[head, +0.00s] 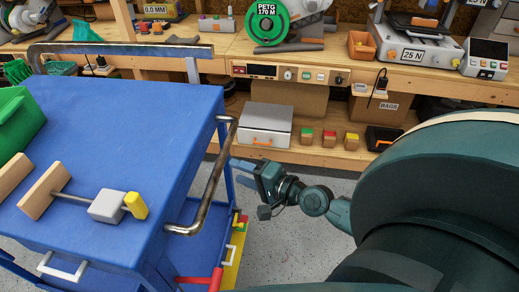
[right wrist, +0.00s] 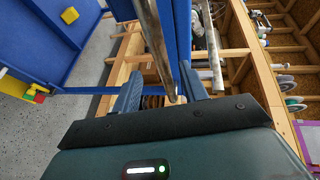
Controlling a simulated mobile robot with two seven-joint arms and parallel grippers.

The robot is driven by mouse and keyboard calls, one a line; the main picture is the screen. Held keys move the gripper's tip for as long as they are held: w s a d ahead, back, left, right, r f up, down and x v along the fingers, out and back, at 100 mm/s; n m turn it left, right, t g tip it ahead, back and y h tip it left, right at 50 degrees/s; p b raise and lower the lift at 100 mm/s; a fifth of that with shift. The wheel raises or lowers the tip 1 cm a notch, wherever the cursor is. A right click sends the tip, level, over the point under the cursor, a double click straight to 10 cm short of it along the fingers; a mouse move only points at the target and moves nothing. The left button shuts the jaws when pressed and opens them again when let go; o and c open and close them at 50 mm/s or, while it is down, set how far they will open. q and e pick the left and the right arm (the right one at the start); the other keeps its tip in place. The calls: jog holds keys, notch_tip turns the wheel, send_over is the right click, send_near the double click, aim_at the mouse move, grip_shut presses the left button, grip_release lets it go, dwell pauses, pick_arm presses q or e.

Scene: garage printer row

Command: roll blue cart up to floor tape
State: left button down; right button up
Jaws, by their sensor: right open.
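The blue cart (head: 130,120) fills the left of the head view, with a bent metal push handle (head: 213,182) along its right side. My right gripper (head: 240,171) is open just right of this handle, its fingertips close to the bar. In the right wrist view, the handle bar (right wrist: 152,40) runs down toward the gap between the open fingers (right wrist: 161,86); I cannot tell whether they touch it. Blue cart parts (right wrist: 35,25) show at upper left there. My left gripper is not in view. I cannot make out floor tape in either view.
A green bin (head: 18,122) and a grey-and-yellow tool (head: 108,206) are on the cart top. A wooden workbench (head: 215,45) stands behind, its lower shelf holding a grey box (head: 265,125) and small bins. Speckled grey floor (head: 290,240) is open right of the cart.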

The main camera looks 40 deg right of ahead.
pick_arm(q)
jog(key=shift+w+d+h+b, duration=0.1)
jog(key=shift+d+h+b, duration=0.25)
jog(key=shift+b, duration=0.4)
pick_arm(e)
jog(key=shift+v, duration=2.75)
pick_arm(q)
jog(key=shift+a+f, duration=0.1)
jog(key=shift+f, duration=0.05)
pick_arm(e)
jog(key=shift+r, duration=0.1)
